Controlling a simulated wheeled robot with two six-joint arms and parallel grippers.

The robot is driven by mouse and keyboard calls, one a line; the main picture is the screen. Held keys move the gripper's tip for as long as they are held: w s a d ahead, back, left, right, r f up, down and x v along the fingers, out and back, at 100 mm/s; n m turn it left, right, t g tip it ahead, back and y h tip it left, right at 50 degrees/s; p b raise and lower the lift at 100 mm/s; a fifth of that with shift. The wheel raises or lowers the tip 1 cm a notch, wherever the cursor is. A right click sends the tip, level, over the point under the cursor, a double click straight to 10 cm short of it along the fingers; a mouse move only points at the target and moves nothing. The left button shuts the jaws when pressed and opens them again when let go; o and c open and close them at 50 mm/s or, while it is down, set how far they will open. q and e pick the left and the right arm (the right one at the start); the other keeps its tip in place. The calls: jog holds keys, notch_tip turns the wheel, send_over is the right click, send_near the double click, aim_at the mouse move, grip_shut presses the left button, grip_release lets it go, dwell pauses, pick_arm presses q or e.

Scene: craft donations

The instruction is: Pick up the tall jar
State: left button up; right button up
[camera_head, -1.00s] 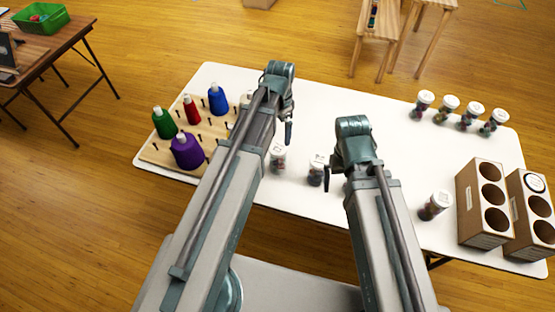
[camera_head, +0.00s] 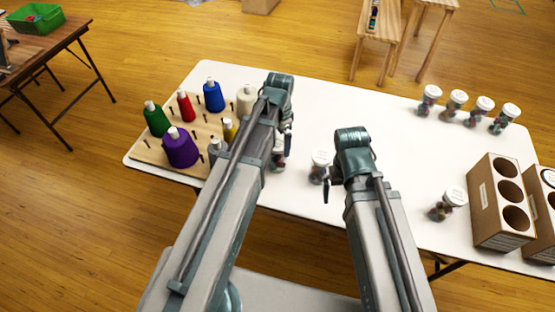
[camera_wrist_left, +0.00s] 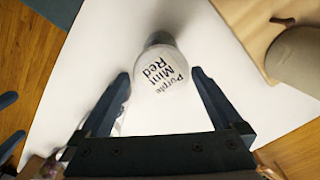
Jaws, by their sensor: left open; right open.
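A jar with a white lid reading "Purple Mint Red" (camera_wrist_left: 160,74) is between the spread fingers of my left gripper (camera_wrist_left: 160,88) in the left wrist view. In the head view this jar (camera_head: 278,163) is partly hidden by my left gripper (camera_head: 287,140), which is open. A second white-lidded jar (camera_head: 319,168) stands just right of it, beside my right gripper (camera_head: 328,188), which is open and empty. Another jar (camera_head: 449,204) stands near the cardboard boxes. Which jar is the tall one is hard to tell from above.
A wooden peg board (camera_head: 150,152) with several coloured thread cones is at the left of the white table (camera_head: 370,95). Several jars (camera_head: 455,103) line the back right. Cardboard boxes with round holes (camera_head: 486,220) stand at the right. The table's back middle is clear.

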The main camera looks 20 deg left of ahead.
pick_arm(q)
jog(key=f+b, duration=0.5)
jog(key=shift+s+a+f, duration=0.1)
jog(key=shift+a+f, duration=0.05)
jog(key=shift+a, duration=0.1)
pick_arm(e)
notch_tip(320, 180, down, 5)
jog(key=shift+f, duration=0.1)
pick_arm(q)
jog(key=c, duration=1.3)
jog(key=shift+o, duration=0.2)
jog(key=shift+r, duration=0.2)
notch_tip(320, 180, up, 10)
jog(key=p, duration=1)
jog(key=shift+f, duration=0.1)
pick_arm(e)
notch_tip(320, 180, up, 10)
